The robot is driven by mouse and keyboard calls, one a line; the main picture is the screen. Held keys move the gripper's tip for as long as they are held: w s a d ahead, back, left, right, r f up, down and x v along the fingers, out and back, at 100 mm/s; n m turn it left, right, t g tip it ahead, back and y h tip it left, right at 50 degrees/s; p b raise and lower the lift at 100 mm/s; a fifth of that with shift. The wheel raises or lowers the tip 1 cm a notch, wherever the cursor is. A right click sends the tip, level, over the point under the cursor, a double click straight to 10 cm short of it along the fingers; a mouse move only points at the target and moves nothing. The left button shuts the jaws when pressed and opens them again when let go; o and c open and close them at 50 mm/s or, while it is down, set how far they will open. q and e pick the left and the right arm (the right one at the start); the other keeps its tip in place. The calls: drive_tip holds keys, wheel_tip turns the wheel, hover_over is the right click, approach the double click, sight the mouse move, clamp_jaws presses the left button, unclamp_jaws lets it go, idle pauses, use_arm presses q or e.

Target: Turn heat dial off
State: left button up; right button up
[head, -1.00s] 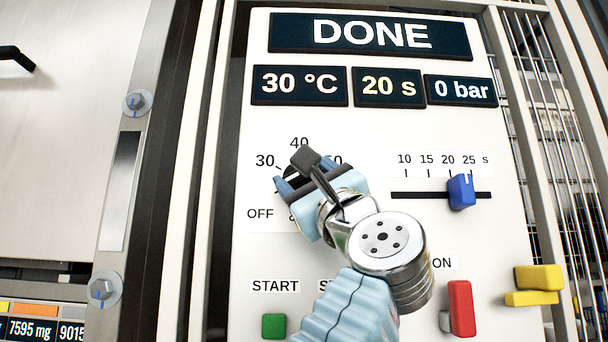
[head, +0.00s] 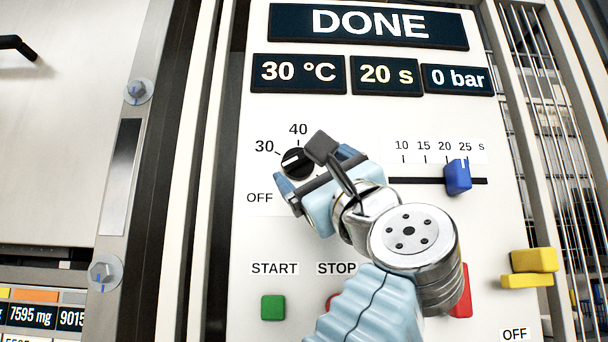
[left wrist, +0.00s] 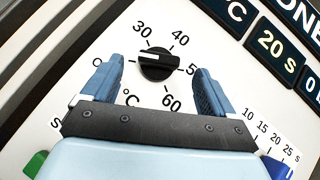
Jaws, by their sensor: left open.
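The heat dial (head: 297,163) is a round black knob with a white pointer mark on the white panel. Its mark points to about 30 in the head view. The OFF label is at its lower left. The dial also shows in the left wrist view (left wrist: 158,66). My left gripper (head: 316,171) is open in front of the panel, close to the dial's lower right in the head view. In the left wrist view the dial appears between its blue fingers (left wrist: 154,75), with clear gaps on both sides. The gripper hides the dial's higher numbers in the head view.
The display (head: 370,25) reads DONE, with 30 °C, 20 s and 0 bar below. A blue slider (head: 457,177) is right of the gripper. A green START button (head: 272,307) and partly hidden red controls are below. A yellow handle (head: 532,262) sticks out at right.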

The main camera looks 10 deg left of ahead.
use_arm(q)
drive_tip(key=b+v, duration=0.4)
drive_tip(key=v, duration=0.6)
